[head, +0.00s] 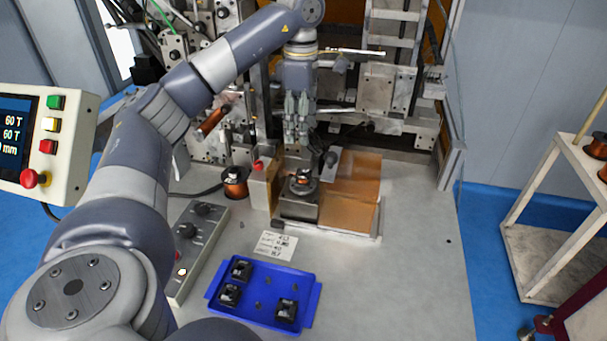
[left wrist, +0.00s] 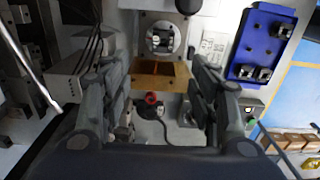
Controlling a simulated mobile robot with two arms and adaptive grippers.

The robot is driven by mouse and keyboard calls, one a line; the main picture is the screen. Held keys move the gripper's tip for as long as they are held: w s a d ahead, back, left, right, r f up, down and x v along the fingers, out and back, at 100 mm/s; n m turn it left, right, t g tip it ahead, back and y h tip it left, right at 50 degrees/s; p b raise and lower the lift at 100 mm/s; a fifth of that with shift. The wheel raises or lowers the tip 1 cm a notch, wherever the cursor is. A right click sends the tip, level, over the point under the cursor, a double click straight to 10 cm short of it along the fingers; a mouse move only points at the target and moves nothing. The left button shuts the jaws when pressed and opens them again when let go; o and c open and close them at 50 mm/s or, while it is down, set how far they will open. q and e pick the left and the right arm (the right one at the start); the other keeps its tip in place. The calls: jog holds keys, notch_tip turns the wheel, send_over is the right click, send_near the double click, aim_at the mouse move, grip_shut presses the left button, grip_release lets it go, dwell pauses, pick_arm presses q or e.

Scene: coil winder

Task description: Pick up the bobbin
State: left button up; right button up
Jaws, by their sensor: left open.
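A small dark bobbin (head: 303,176) sits on a metal fixture (head: 298,207) in front of the winding machine. In the left wrist view the bobbin (left wrist: 158,40) shows inside a round pale seat, at the top middle. My left gripper (head: 297,140) points down, above and slightly behind the fixture, with a gap below its fingers. In the left wrist view its fingers (left wrist: 156,66) are spread apart with nothing between them. Three similar black bobbins (head: 286,309) lie in a blue tray (head: 265,318) at the front. My right gripper is not in view.
A copper wire spool (head: 235,183) and a tan box with a red knob (head: 257,165) stand left of the fixture. Machine plates and rods surround my left gripper. A control box (head: 193,232) lies left of the tray. The table's right side (head: 425,270) is clear.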

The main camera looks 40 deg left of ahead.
pick_arm(q)
notch_tip(320, 180, down, 2)
jog(key=b, duration=0.2)
send_over(303, 172)
jog(key=f, duration=0.5)
jog(key=shift+s, duration=0.3)
jog(key=shift+f, duration=0.5)
jog(key=shift+d+f+p, duration=0.1)
jog(key=shift+f+p, duration=0.2)
jog(key=shift+p, duration=0.1)
jog(key=f, duration=0.1)
jog(key=f+p, duration=0.1)
jog(key=f, duration=0.1)
jog(key=shift+d+f, duration=0.2)
jog(key=shift+f, duration=0.1)
jog(key=shift+f+p, duration=0.3)
jog(key=shift+f, duration=0.15)
jog(key=c, duration=1)
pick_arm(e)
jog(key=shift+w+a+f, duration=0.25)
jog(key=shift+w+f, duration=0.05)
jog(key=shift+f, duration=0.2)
